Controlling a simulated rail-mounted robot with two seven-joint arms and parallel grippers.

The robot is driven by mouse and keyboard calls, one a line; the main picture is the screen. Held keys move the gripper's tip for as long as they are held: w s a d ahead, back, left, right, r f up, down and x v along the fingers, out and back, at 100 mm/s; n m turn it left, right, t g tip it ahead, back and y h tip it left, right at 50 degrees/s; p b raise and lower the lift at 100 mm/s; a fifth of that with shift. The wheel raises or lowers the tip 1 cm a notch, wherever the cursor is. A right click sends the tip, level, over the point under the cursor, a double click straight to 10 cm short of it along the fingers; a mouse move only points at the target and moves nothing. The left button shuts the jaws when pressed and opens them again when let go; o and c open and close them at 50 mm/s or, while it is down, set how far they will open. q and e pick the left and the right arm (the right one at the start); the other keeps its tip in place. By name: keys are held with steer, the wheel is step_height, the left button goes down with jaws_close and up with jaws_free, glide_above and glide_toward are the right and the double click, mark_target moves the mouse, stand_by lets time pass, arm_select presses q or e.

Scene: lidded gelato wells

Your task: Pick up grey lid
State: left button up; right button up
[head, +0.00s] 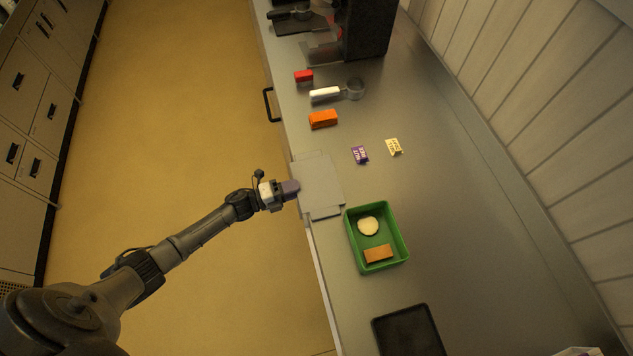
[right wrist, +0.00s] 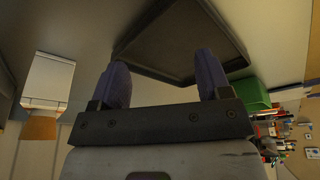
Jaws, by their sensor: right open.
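A flat grey lid-like panel (head: 320,184) lies at the near edge of the metal counter in the head view, with overlapping plate edges showing around it. I cannot tell whether it is one lid or several pieces. My left gripper (head: 291,189) is at this panel's left edge, its purple fingers seen end to side; whether they touch the panel or are parted is unclear. My right gripper (right wrist: 165,82) shows in the right wrist view with its two purple fingers apart and nothing between them. The grey panel cannot be made out there.
A green tray (head: 349,238) holding a pale round item and a brown block stands beside the panel. A dark tray (head: 408,332) lies nearer; a dark tray-like shape (right wrist: 180,38) is beyond my right fingers. Orange (head: 323,119) and red (head: 304,76) boxes stand farther back.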

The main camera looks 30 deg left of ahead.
arm_select(q)
jaws_close()
arm_select(e)
steer(key=shift+a, duration=0.1)
